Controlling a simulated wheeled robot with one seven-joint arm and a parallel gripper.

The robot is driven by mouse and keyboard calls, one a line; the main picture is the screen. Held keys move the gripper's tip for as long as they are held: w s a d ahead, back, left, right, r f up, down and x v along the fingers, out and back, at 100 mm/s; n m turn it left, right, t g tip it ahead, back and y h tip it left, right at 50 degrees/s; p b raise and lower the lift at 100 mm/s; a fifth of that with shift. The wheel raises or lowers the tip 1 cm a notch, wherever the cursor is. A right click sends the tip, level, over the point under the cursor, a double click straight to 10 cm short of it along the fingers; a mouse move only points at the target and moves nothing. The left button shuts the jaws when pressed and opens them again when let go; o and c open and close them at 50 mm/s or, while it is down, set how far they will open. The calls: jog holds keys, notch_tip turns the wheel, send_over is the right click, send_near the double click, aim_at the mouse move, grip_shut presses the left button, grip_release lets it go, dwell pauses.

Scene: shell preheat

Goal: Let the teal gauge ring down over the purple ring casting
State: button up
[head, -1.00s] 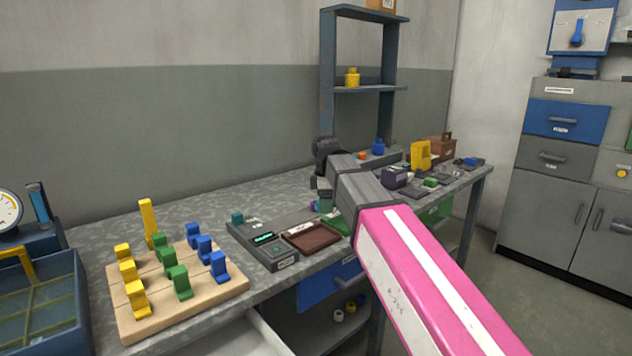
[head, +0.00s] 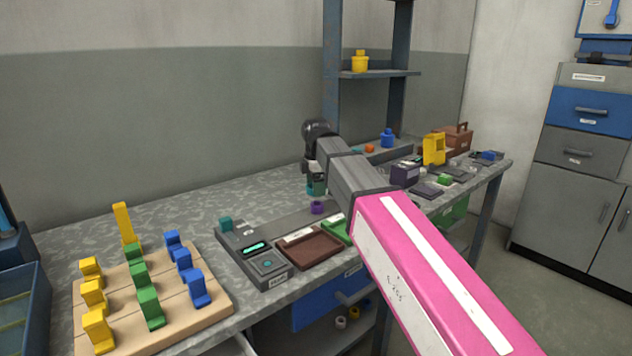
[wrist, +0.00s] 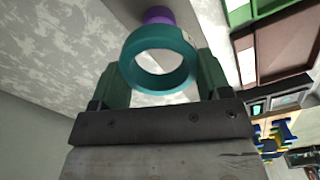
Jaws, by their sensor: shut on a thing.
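My gripper (wrist: 160,76) is shut on the teal gauge ring (wrist: 152,38), one green finger at each side of it. The ring's open hole shows empty in the wrist view. The purple ring casting (wrist: 158,14) lies beyond the ring's far edge, partly hidden by it. In the head view the purple casting (head: 317,208) sits on the bench below my gripper (head: 316,186). The ring appears above the casting and apart from it; my arm and fingers hide most of the ring there.
A brown tray (head: 310,250) and a grey device with a lit display (head: 262,258) stand in front of the casting. A green tray (head: 338,231) is close to its right. A wooden peg board (head: 190,318) with coloured blocks is at left. The bench behind is clear.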

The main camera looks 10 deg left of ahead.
aim_at(316, 203)
jog(key=shift+f, duration=3.6)
jog(key=o, duration=1)
jog(key=shift+o, duration=0.2)
jog(key=shift+r, duration=0.15)
notch_tip(316, 203, up, 11)
jog(key=shift+f, duration=0.2)
